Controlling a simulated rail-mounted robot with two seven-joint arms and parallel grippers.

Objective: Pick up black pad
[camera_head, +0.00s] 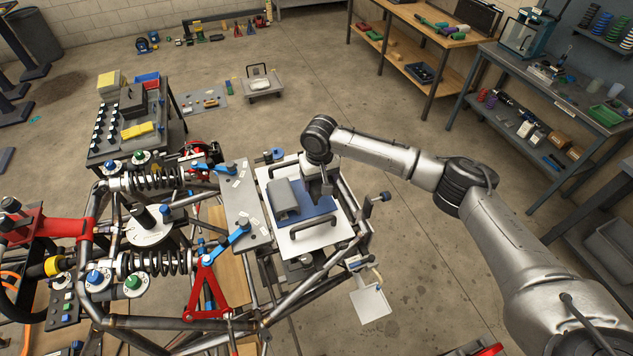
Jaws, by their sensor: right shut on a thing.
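My right gripper (322,195) points down over the white tray (343,229) with black handles, above its blue mat (318,207). It is shut on a small dark thing at its fingertips, taken as the black pad; the pad's outline blends with the dark fingers. I cannot tell whether the pad is touching the mat. A grey block (284,196) sits on the mat just left of the gripper. My left gripper is not in view.
The tray sits on the tube chassis (180,325), beside a grey plate (240,205) with blue clamps. A black handle (313,223) stands at the tray's near edge. Workbenches (545,80) stand at the right. Open floor (410,260) lies right of the chassis.

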